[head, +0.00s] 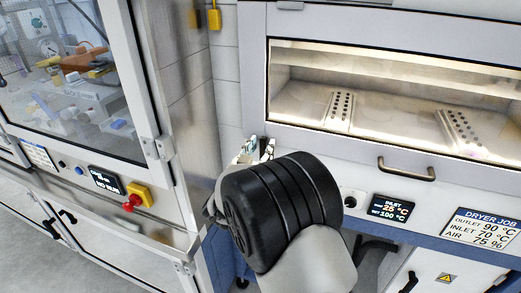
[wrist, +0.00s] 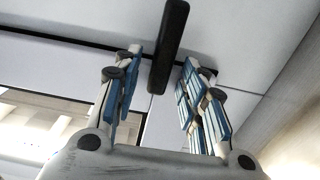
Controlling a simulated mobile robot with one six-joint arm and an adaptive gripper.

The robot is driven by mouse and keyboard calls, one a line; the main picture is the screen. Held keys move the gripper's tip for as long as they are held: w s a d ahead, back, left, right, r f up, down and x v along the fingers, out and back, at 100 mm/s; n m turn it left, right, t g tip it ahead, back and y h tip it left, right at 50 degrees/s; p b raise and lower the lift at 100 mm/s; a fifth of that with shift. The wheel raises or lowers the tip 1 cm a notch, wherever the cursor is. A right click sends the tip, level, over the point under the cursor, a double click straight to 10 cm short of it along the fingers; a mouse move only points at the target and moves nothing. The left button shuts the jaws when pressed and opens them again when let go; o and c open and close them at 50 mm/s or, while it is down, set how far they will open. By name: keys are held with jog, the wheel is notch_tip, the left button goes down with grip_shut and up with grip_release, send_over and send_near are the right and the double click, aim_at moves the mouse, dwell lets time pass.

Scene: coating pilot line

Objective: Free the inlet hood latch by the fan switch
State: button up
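My gripper (head: 262,148) is at the left end of the dryer front, beside the lower left corner of the hood window. In the wrist view its blue-padded fingers (wrist: 161,58) are spread apart with no object clamped. A dark upright bar (wrist: 171,42), which looks like the latch, stands on the white panel, with its lower end between the fingertips in the picture. I cannot tell whether the fingers touch it. A black knob (head: 349,202), possibly the fan switch, sits left of the inlet display (head: 390,209).
The hood window (head: 400,97) shows perforated plates inside and has a dark handle (head: 406,170) below it. A job sign (head: 485,229) is at the right. On the left, a glazed cabinet (head: 70,75) carries a red emergency button (head: 131,203) close to my arm.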

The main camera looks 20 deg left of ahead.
grip_shut()
dwell(0.3)
jog(key=shift+n+p, duration=0.3)
jog(key=shift+p, duration=0.05)
jog(key=n+p, duration=0.2)
jog(key=shift+a+n+p, duration=0.3)
jog(key=shift+a+p, duration=0.05)
jog(key=n+p, duration=0.2)
jog(key=n, duration=0.3)
jog(key=a+f+n+p, duration=0.1)
jog(key=n+p, duration=0.2)
jog(key=n, duration=0.1)
jog(key=f+n+p, duration=0.1)
jog(key=n+p, duration=0.1)
jog(key=n, duration=0.3)
jog(key=shift+a+f+n, duration=0.15)
jog(key=shift+a+n, duration=0.15)
jog(key=shift+a, duration=0.05)
